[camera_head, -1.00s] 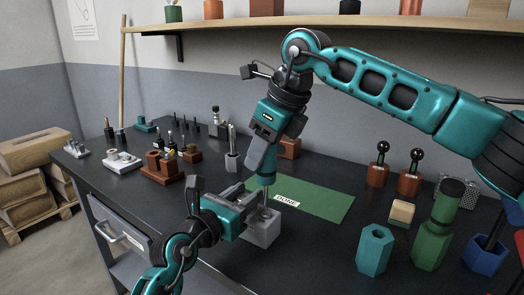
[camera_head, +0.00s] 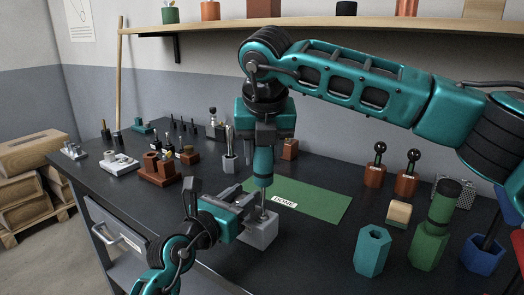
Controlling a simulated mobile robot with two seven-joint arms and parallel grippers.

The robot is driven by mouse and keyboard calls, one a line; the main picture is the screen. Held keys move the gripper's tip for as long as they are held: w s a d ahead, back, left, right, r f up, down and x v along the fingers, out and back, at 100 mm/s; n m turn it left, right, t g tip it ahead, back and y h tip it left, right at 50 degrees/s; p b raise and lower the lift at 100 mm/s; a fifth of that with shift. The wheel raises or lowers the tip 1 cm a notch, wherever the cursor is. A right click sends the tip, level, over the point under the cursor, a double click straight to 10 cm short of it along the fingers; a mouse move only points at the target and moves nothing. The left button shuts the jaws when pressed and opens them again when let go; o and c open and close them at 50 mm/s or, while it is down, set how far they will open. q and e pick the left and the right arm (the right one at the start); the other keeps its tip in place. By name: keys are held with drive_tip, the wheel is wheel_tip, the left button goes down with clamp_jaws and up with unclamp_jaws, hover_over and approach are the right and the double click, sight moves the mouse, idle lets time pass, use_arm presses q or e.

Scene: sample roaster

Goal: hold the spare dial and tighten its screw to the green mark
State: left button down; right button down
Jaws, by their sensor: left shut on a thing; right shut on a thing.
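My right gripper (camera_head: 264,140) is shut on the teal handle of a screwdriver (camera_head: 263,170). The screwdriver stands upright, its shaft pointing down at the grey block (camera_head: 258,234). My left gripper (camera_head: 250,207) reaches in from the left, low over the bench, and is shut at the top of this block, beside the screwdriver shaft. The spare dial between its jaws is mostly hidden. The screw and the green mark are too small or covered to make out, and I cannot tell if the tip touches the screw.
A green mat (camera_head: 325,205) with a DONE label (camera_head: 284,203) lies just behind the block. A teal hex holder (camera_head: 372,252), a green cylinder (camera_head: 432,235) and a blue holder (camera_head: 484,255) stand at right. Brown blocks (camera_head: 157,170) and small tools stand at left. A shelf (camera_head: 390,22) runs behind.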

drive_tip(key=m, duration=0.2)
drive_tip(key=m+h, duration=0.1)
drive_tip(key=m, duration=0.1)
drive_tip(key=shift+d+h, duration=0.15)
drive_tip(key=shift+h, duration=0.15)
drive_tip(key=shift+n, duration=0.5)
drive_tip(key=shift+r, duration=0.1)
drive_tip(key=shift+r, duration=1)
drive_tip(key=shift+r, duration=2.5)
use_arm(q)
drive_tip(key=c, duration=0.6)
unclamp_jaws()
